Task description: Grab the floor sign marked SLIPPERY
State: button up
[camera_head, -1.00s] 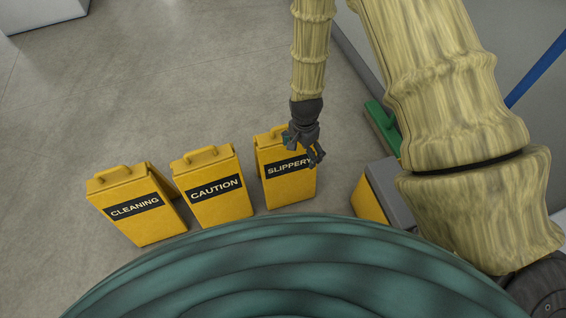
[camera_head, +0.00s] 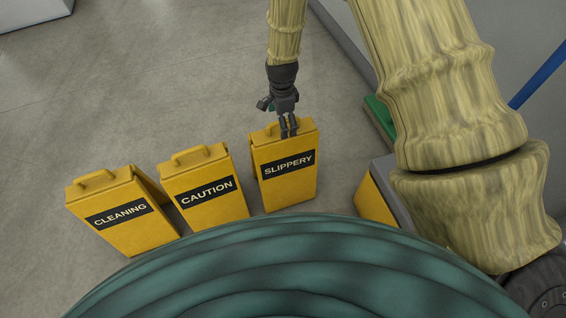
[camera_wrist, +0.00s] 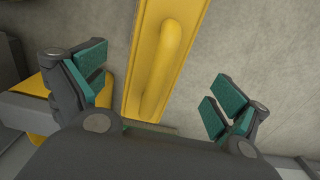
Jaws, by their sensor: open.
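The yellow floor sign marked SLIPPERY (camera_head: 287,185) stands at the right end of a row of three signs, with a handle on its top edge. My gripper (camera_head: 287,127) is at the top of this sign, in front of part of the handle in the head view. In the wrist view my gripper (camera_wrist: 155,98) is open, its green-padded fingers spread wide to either side of the yellow handle (camera_wrist: 165,65). Nothing is held. Whether a finger touches the sign cannot be told.
The CAUTION sign (camera_head: 205,190) and the CLEANING sign (camera_head: 118,215) stand to the left. A yellow and grey box-like object (camera_head: 378,195) is close on the right, with a green item (camera_head: 380,118) behind it. The floor (camera_head: 130,90) behind the signs is clear.

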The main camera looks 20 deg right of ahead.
jog(key=shift+s+d+f+b, duration=0.1)
jog(key=shift+f+b, duration=0.3)
jog(key=shift+f, duration=0.95)
jog(key=shift+s+d+f+b, duration=0.1)
jog(key=shift+f+b, duration=0.25)
jog(key=shift+f, duration=1)
grip_shut()
